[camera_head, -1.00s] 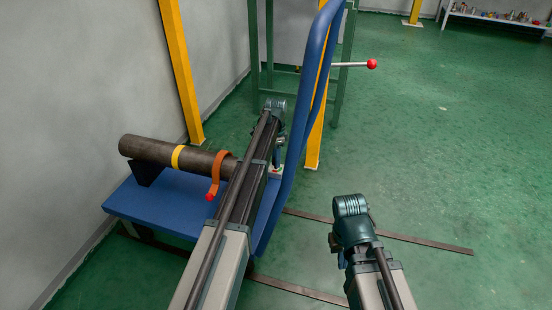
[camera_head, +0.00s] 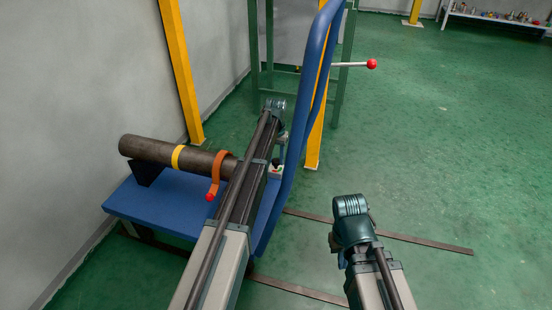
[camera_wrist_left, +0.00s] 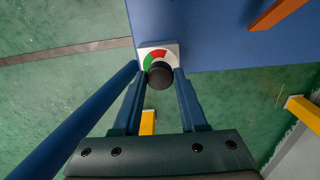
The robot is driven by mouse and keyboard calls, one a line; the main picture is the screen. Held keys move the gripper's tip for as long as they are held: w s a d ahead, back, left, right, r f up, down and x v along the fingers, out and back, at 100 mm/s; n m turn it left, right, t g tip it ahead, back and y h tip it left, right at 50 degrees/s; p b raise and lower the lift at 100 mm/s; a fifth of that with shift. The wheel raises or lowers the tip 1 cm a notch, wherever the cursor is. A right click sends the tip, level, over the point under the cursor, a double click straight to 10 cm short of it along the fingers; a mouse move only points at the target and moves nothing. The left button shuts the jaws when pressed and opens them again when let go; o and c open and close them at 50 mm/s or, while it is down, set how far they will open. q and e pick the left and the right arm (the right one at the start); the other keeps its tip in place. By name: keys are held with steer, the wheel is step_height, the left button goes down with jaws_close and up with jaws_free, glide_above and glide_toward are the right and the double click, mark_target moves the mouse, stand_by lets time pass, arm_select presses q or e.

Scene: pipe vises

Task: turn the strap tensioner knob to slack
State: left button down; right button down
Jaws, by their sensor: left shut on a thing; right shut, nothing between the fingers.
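The round black knob (camera_wrist_left: 160,76) sits on a white dial plate (camera_wrist_left: 172,47) with a red arc and a green patch, at the edge of the blue bench. The left wrist view shows no clear pointer mark on the knob. My left gripper (camera_wrist_left: 161,78) is shut on the knob, one finger on each side. In the head view my left gripper (camera_head: 278,158) is at the right end of the bench, partly hidden by my arm. My right gripper (camera_head: 341,261) is shut and empty, low over the floor, its fingers mostly hidden.
A brown pipe (camera_head: 145,149) with a yellow band lies on the blue bench (camera_head: 160,206). A blue curved rail (camera_head: 308,95) rises beside my left arm. A red-tipped lever (camera_head: 372,64) sticks out behind. Yellow posts (camera_head: 180,70) stand at the back. The floor at right is clear.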

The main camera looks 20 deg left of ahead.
mark_target(276, 160)
arm_select(q)
steer(key=n, duration=0.4)
steer(key=shift+n, duration=2.5)
steer(key=shift+c, duration=2.2)
jaws_free()
steer(key=shift+r, duration=0.1)
step_height(276, 160, up, 14)
steer(key=p, duration=1.3)
steer(key=shift+f+p, duration=0.2)
steer(key=shift+p, duration=0.2)
